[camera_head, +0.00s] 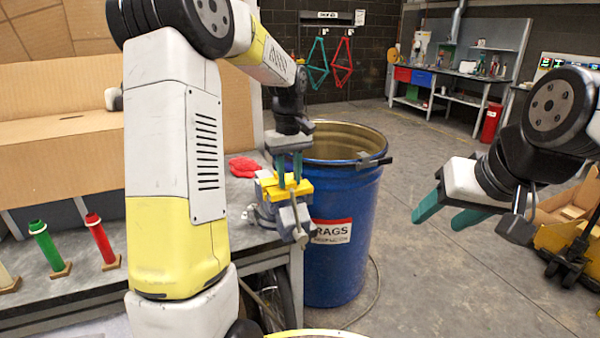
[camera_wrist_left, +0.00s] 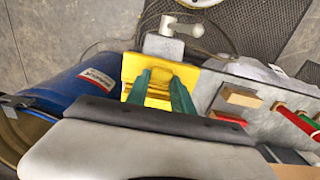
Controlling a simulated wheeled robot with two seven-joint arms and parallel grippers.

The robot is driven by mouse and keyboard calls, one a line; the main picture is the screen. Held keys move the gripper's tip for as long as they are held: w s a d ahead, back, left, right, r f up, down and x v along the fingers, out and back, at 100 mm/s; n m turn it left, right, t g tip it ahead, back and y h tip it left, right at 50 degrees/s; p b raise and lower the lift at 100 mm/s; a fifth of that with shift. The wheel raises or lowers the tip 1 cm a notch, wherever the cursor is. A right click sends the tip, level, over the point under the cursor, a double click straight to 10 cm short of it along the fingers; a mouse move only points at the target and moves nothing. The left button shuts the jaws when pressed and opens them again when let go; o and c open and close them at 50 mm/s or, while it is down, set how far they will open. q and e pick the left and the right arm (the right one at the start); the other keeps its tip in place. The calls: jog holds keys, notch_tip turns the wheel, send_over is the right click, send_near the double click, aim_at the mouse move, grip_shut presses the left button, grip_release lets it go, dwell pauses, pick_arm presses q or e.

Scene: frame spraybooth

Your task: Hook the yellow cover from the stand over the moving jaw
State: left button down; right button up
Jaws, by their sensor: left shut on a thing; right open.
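My left gripper (camera_head: 290,180) points down over the bench vise (camera_head: 278,212) at the bench corner. Its teal fingers are shut on the yellow cover (camera_head: 286,191), which lies at the top of the vise jaws. In the left wrist view the yellow cover (camera_wrist_left: 132,68) shows around and between the fingertips (camera_wrist_left: 160,88), beside the vise's grey screw end and handle (camera_wrist_left: 172,28). I cannot tell whether the cover is fully seated on the moving jaw or just above it. My right gripper (camera_head: 450,212) is open and empty, out over the floor at right. I cannot make out the stand.
A blue rag drum (camera_head: 340,240) stands close beside the vise. A red cloth (camera_head: 244,166) lies behind it on the bench. Green (camera_head: 45,245) and red (camera_head: 101,240) tubes stand on wooden bases at left.

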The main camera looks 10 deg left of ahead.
pick_arm(q)
jog(key=shift+f, duration=0.5)
jog(key=c, duration=1)
grip_release()
notch_tip(320, 180, up, 8)
jog(key=shift+f, duration=0.2)
jog(key=shift+r, duration=0.1)
